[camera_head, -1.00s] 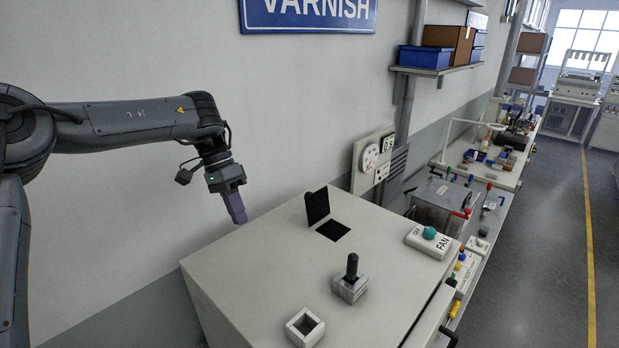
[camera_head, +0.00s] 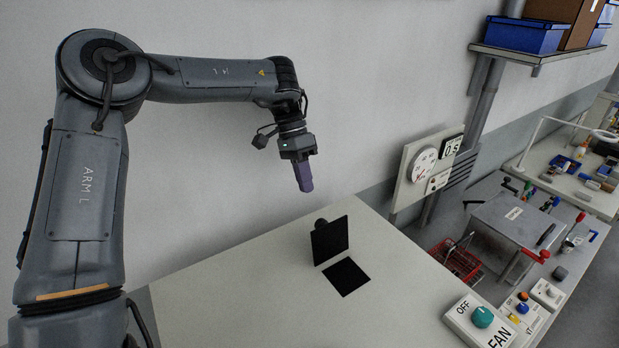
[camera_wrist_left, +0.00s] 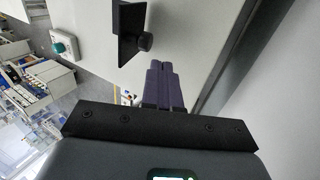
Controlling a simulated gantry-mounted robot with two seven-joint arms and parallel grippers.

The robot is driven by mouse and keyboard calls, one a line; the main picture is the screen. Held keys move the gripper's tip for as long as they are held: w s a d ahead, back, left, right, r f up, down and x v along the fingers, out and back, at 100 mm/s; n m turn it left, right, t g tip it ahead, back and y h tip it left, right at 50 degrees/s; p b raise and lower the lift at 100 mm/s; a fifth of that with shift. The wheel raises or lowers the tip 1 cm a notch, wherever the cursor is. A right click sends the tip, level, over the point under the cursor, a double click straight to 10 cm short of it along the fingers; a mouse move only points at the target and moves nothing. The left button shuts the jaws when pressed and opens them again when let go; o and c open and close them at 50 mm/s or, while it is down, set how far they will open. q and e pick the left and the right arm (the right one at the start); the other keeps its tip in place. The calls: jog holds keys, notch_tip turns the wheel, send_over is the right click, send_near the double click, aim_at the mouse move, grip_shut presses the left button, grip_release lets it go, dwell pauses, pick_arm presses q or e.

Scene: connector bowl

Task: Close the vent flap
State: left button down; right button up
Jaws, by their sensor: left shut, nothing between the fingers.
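The vent flap (camera_head: 330,240) is a black square plate standing upright on the pale cabinet top (camera_head: 240,275). It stands along the edge of a dark square opening (camera_head: 346,277), which is uncovered. A round black knob (camera_head: 320,224) shows behind the flap. My left gripper (camera_head: 304,186), with purple fingers, is shut and empty, above and behind the flap in the head view. In the left wrist view, the left fingers (camera_wrist_left: 163,75) point toward the flap (camera_wrist_left: 130,30) and its knob (camera_wrist_left: 145,42), with no clear contact. My right gripper is not in view.
A fan switch box (camera_head: 485,322) with a teal knob sits at the cabinet's right. A gauge panel (camera_head: 428,168) stands behind, near the wall. A red wire basket (camera_head: 456,262) and a cluttered bench lie beyond. The cabinet top around the flap is mostly clear.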

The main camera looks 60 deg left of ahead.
aim_at(326, 237)
pick_arm(q)
jog(key=shift+p+x, duration=0.85)
jog(key=shift+x, duration=3.15)
jog(key=shift+d+r, duration=0.1)
jog(key=shift+r, duration=0.05)
